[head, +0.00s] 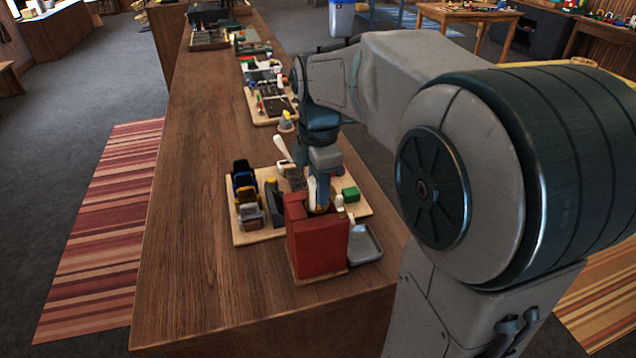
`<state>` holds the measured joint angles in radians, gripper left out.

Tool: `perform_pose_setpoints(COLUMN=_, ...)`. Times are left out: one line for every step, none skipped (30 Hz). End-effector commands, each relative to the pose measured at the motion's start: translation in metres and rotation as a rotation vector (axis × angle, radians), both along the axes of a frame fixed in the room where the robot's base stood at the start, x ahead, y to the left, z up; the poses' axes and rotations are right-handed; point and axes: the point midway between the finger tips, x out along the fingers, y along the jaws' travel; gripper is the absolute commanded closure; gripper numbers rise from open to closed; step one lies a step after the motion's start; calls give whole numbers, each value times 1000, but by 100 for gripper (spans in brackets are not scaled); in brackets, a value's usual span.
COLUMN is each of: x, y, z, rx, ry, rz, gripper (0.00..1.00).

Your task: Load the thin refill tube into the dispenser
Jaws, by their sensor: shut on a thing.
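A red box-shaped dispenser (318,248) stands upright near the front edge of the wooden counter, with an opening in its top. My gripper (319,203) points down at that opening, its fingertips at or just inside the rim. It is shut on a slim pale piece (312,188), which looks like the thin refill tube. Its lower end is hidden by the dispenser's rim and my fingers, so I cannot tell how deep it sits.
A light wooden board (247,236) behind the dispenser holds dark and yellow tools, a green block (351,194) and a small white bottle (340,203). A grey tray (364,244) lies right of the dispenser. The counter (190,250) is bare on the left.

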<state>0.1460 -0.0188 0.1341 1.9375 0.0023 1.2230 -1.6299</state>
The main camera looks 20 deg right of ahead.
Motion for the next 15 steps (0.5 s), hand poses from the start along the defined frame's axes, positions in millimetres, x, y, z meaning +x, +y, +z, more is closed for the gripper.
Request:
perform_pose_setpoints(x=0, y=0, z=0, rx=0, ry=0, rz=0, gripper=94)
perform_pose_setpoints(x=0, y=0, z=0, rx=0, ry=0, rz=0, gripper=94)
perform_pose_setpoints(x=0, y=0, z=0, rx=0, ry=0, rz=0, gripper=94)
perform_pose_setpoints(x=0, y=0, z=-1, rx=0, ry=0, rz=0, gripper=94)
perform_pose_setpoints(x=0, y=0, z=-1, rx=0, ry=0, rz=0, gripper=94)
perform_pose_setpoints(x=0, y=0, z=-2, rx=0, ry=0, rz=0, gripper=94)
perform_pose_setpoints(x=0, y=0, z=-3, rx=0, ry=0, rz=0, gripper=94)
perform_pose_setpoints(x=0, y=0, z=-3, rx=0, ry=0, rz=0, gripper=94)
perform_pose_setpoints(x=0, y=0, z=-4, rx=0, ry=0, rz=0, gripper=94)
perform_pose_setpoints(x=0, y=0, z=-5, rx=0, ry=0, rz=0, gripper=94)
perform_pose_setpoints(x=0, y=0, z=-5, rx=0, ry=0, rz=0, gripper=94)
perform_pose_setpoints(x=0, y=0, z=-6, rx=0, ry=0, rz=0, gripper=94)
perform_pose_setpoints(x=0, y=0, z=-7, rx=0, ry=0, rz=0, gripper=94)
perform_pose_setpoints(x=0, y=0, z=-7, rx=0, ry=0, rz=0, gripper=94)
perform_pose_setpoints(x=0, y=0, z=-8, rx=0, ry=0, rz=0, gripper=94)
